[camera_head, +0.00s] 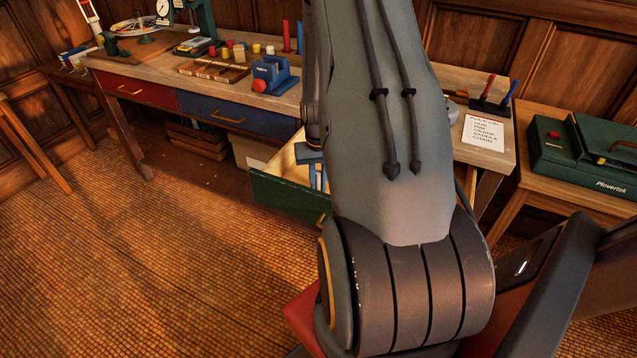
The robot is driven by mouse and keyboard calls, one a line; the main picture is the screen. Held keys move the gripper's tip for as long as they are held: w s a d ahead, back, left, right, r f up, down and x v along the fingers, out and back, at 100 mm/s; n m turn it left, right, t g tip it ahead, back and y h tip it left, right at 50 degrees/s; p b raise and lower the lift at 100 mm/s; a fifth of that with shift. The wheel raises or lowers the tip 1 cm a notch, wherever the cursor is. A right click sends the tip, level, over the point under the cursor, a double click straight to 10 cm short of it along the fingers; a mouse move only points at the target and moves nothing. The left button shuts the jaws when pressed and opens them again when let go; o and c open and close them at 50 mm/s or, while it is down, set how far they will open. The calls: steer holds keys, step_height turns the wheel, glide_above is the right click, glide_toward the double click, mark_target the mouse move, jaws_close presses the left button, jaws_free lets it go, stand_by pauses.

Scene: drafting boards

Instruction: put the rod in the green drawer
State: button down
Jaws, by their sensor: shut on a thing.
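The green drawer (285,193) of the workbench is pulled open, its front facing me and its pale inside partly in view. My gripper (317,181) shows in part as a small blue end with narrow fingers, low over the open drawer at the left edge of my arm. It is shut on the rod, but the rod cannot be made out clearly. My arm hides the right part of the drawer and whatever is there.
The workbench (150,72) also has a shut red drawer (135,90) and a shut blue drawer (235,117). On top stand a blue vise-like block (270,73), a wooden tray (213,69) and upright red rods (286,36). A green case (585,150) is at right.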

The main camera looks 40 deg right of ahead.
steer(key=c, duration=1.7)
jaws_free()
steer(key=shift+f, duration=0.1)
steer(key=shift+o, duration=0.2)
step_height(320, 180, up, 12)
steer(key=shift+r+b, duration=0.15)
steer(key=shift+b, duration=1.05)
steer(key=s+a+r+n, duration=0.2)
steer(key=s+a, duration=0.1)
steer(key=a, duration=0.6)
steer(key=s+a+r+n, duration=0.2)
steer(key=s+a, duration=0.1)
steer(key=a, duration=0.7)
steer(key=s+a+r+n, duration=0.1)
steer(key=s+a+n, duration=0.1)
steer(key=a, duration=0.7)
steer(key=shift+s+a+r+t, duration=0.2)
steer(key=shift+s+r+t, duration=0.15)
steer(key=shift+s, duration=0.3)
